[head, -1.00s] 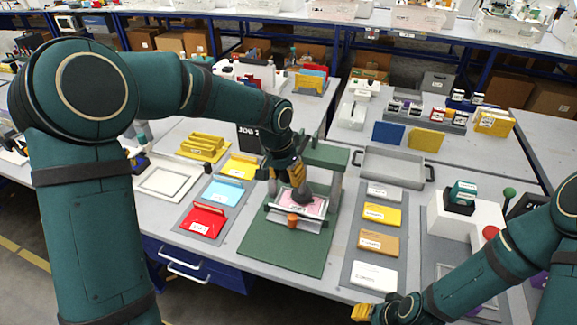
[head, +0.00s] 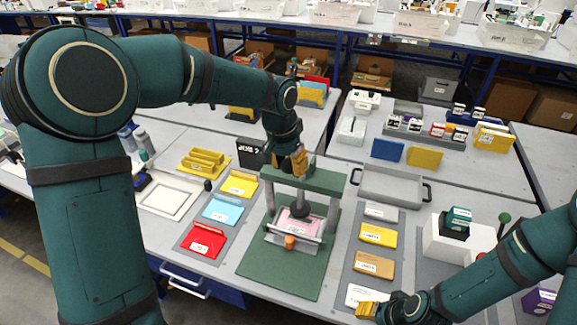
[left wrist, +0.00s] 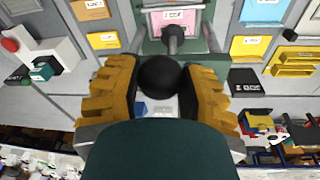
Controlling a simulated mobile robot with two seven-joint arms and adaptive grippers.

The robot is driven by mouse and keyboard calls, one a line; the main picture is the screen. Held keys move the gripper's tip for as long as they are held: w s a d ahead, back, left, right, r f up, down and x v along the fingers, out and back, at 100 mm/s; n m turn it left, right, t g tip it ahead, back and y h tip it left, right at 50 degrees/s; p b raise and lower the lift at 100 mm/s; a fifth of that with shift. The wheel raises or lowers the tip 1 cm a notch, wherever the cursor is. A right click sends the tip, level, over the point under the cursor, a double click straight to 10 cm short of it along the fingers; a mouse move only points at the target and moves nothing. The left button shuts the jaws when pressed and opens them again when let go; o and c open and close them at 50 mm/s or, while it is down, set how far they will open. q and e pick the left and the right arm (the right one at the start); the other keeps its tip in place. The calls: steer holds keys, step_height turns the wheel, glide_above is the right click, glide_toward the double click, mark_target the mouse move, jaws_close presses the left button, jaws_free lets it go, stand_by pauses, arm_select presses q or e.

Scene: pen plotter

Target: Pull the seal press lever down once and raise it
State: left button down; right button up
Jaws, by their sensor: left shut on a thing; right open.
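The green seal press (head: 270,270) stands mid-table, with grey posts and a green crossbar. A pink card (head: 297,224) lies in its grey holder under the dark stamp head (head: 302,210). My left gripper (head: 293,165) is over the crossbar, shut on the round black lever knob. The knob (left wrist: 158,74) shows between the yellow fingers in the left wrist view, where the pink card (left wrist: 172,20) also shows. In the head view the fingers and crossbar hide the knob. My right gripper (head: 366,310) is open and empty, low by the white card at the front right.
Red, blue and yellow folders (head: 222,210) lie left of the press. A strip of coloured cards (head: 377,235) and a grey tray (head: 390,188) lie to its right. A white box (head: 440,240) and a green-knobbed lever (head: 505,218) stand farther right.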

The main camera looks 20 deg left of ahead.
arm_select(q)
steer(key=shift+w+r, duration=0.1)
steer(key=shift+w, duration=0.1)
steer(key=c, duration=0.8)
jaws_free()
steer(key=o, duration=0.3)
steer(key=shift+o, duration=0.2)
step_height(320, 180, up, 12)
steer(key=s+a, duration=0.1)
steer(key=shift+s+a, duration=0.15)
